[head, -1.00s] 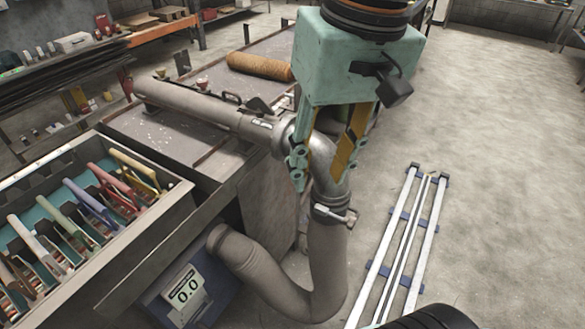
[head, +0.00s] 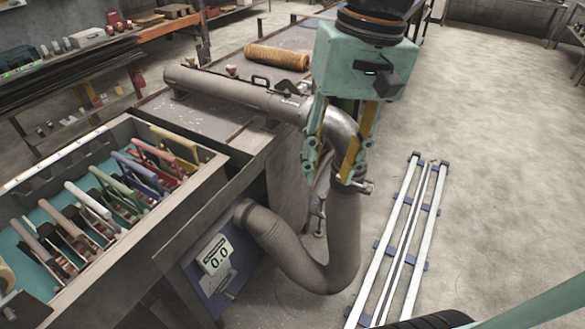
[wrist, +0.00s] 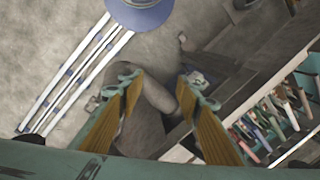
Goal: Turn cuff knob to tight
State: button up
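In the head view a metal elbow pipe (head: 340,124) bends down to a grey mesh hose (head: 343,240). A cuff with a small metal knob (head: 368,187) sits at their joint, partly hidden by my right-hand fingertip. My gripper (head: 332,168) is open, pointing down, its fingers apart in front of the elbow and cuff; I cannot tell whether they touch. In the wrist view the hose (wrist: 152,120) shows between and below the open fingers (wrist: 160,88). A small metal fitting shows near each finger; I cannot tell which is the knob.
A display (head: 216,254) reads 0.0 on a blue panel left of the hose. A workbench (head: 200,118) carries a straight pipe (head: 235,90) and a brown roll (head: 277,57). A crate (head: 180,215) of colored-handled tools is at left. White rails (head: 400,240) lie on the floor at right.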

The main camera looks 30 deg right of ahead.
jog(key=m+t+y+p, duration=0.9)
jog(key=m+t, duration=0.5)
jog(key=m, duration=0.9)
send_near(368, 190)
jog(key=v, duration=0.3)
jog(key=shift+d+f+m+t+h, duration=0.3)
jog(key=shift+d+f, duration=0.25)
jog(key=shift+f, duration=0.15)
jog(key=shift+w, duration=0.1)
jog(key=shift+b+x, duration=0.65)
jog(key=shift+x, duration=6.15)
